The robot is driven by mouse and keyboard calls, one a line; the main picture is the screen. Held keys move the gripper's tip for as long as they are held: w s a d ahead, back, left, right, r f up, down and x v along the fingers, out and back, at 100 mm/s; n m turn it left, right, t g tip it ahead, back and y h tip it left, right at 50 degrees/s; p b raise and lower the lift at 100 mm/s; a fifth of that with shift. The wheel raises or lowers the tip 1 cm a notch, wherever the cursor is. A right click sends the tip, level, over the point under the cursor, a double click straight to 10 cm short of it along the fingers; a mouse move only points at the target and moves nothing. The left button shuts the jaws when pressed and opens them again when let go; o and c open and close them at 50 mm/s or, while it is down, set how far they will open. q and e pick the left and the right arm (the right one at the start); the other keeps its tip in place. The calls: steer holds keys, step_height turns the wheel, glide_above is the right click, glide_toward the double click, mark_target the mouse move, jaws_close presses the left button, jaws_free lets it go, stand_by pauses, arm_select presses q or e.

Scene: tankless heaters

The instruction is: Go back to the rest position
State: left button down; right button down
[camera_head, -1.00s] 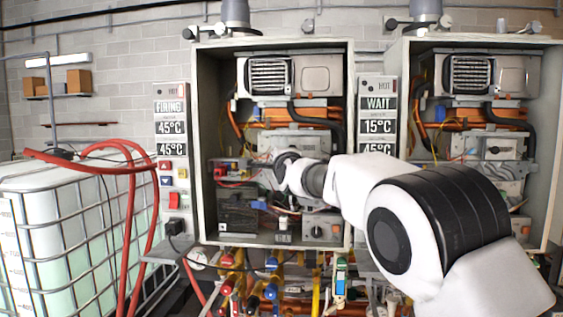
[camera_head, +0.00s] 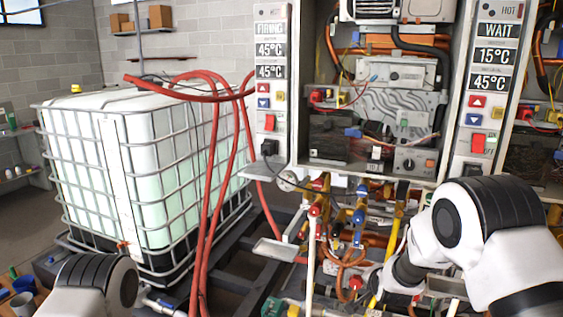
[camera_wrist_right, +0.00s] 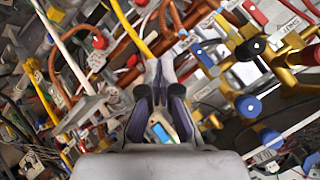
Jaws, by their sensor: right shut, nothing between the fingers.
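My right arm comes in from the right in the head view and bends down in front of the pipes below the open heater cabinet (camera_head: 467,95). Its dark wrist end is low in the picture, and the fingers cannot be made out there. In the right wrist view my right gripper (camera_wrist_right: 160,75) is shut and empty, with coloured pipes and valves behind its fingers. Only a white and black link of my left arm shows at the bottom left of the head view. My left gripper is out of view.
Pipes and valves (camera_head: 360,215) crowd the space below the cabinet, close to my right arm. Red hoses (camera_head: 212,170) hang beside a caged white tank (camera_head: 150,170) at the left. A control panel (camera_head: 271,70) reads "FIRING"; another (camera_head: 495,75) reads "WAIT".

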steer(key=s+d+f+n+g+b, duration=0.2)
steer(key=s+f+n+g, duration=0.4)
steer(key=s+f, duration=1.7)
steer(key=s+f+n+g+y+b, duration=0.1)
steer(key=s+n+g, duration=0.3)
steer(key=s, duration=2)
steer(key=shift+a+f+g, duration=0.3)
steer(key=shift+a+f, duration=0.15)
steer(key=shift+f, duration=0.2)
